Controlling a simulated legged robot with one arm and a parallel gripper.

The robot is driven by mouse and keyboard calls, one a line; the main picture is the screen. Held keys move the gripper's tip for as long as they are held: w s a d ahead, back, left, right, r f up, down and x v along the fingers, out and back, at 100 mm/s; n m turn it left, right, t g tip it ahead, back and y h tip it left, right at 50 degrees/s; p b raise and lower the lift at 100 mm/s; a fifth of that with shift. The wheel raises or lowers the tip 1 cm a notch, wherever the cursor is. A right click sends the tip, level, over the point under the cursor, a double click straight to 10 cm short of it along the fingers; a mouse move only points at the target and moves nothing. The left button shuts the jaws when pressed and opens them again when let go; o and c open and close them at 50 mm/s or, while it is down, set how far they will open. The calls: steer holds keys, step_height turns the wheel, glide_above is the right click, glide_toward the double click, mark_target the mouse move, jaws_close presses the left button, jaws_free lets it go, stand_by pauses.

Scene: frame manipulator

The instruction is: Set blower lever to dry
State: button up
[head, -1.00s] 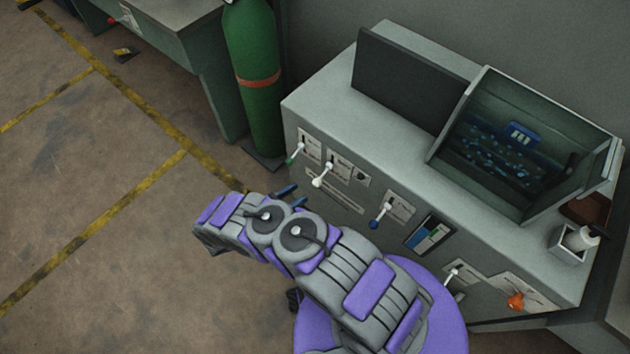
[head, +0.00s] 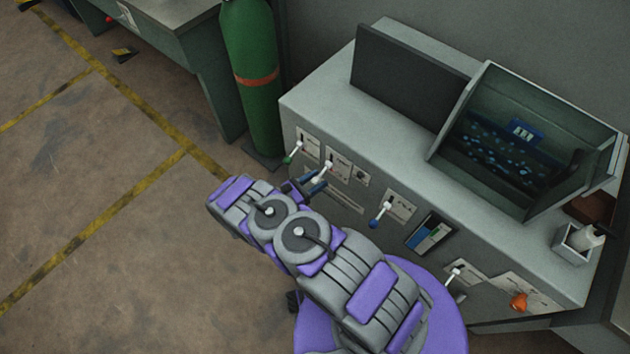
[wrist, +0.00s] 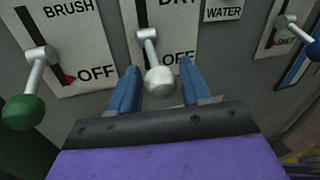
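The blower lever (wrist: 160,80) has a white ball knob and a pale stem. Its plate (wrist: 180,35) reads "DRY", partly cut off at the top, and "OFF" lower down; the lever's base sits low in the slot near "OFF". My gripper (wrist: 160,85) is open, with one blue finger on each side of the white knob. I cannot tell whether either finger touches it. In the head view the white lever (head: 326,168) is on the cabinet front, with my gripper (head: 306,183) right at it, partly hidden by my arm.
A green-knobbed lever (wrist: 22,112) marked "BRUSH" and "OFF" is close on the left. A blue-knobbed lever (head: 381,211) and an orange knob (head: 519,301) are farther right on the cabinet (head: 330,105). A green cylinder (head: 250,90) stands left of the cabinet.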

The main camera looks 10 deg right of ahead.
jaws_close()
